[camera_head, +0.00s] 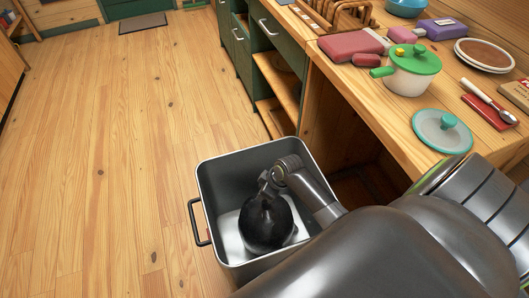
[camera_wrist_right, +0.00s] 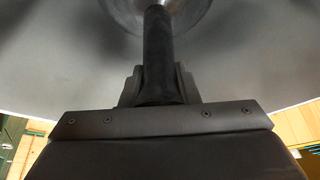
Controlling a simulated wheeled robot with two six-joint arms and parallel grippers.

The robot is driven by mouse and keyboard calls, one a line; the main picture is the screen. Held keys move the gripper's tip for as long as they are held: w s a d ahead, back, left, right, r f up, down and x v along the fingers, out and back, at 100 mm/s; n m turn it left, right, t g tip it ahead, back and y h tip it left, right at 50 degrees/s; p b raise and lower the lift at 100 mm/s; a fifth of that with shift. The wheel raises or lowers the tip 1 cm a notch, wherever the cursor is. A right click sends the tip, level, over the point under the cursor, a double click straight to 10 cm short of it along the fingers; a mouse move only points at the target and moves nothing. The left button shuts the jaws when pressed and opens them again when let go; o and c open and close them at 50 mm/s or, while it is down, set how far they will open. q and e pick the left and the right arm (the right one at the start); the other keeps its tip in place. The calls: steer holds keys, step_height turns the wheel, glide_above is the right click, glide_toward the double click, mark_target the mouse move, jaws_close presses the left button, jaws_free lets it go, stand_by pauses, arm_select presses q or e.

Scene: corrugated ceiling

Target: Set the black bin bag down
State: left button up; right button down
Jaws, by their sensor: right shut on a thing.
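The black bin bag (camera_head: 266,222) is a dark, rounded bundle inside a square grey bin (camera_head: 212,182) on the floor. The bin has a dark side handle. My right arm reaches in from the lower right. My right gripper (camera_head: 266,181) is shut on the top of the bag, below the level of the bin's rim. I cannot tell whether the bag rests on the bin's pale bottom. In the right wrist view, the gripper (camera_wrist_right: 157,88) shows close up with a dark upright piece between its fingers. My left gripper is not in view.
A wooden counter (camera_head: 390,112) stands right of the bin. It holds a green-lidded pot (camera_head: 410,72), a teal lid (camera_head: 442,130), plates (camera_head: 484,54) and a red cutting board (camera_head: 488,112). Open shelves (camera_head: 280,85) lie under the counter. The plank floor (camera_head: 110,180) at left is clear.

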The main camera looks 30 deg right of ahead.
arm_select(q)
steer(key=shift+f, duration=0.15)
arm_select(e)
steer(key=shift+w+f, duration=0.1)
steer(key=shift+f, duration=0.3)
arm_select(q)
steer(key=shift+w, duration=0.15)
arm_select(e)
steer(key=shift+f, duration=0.1)
steer(key=c, duration=1.1)
jaws_free()
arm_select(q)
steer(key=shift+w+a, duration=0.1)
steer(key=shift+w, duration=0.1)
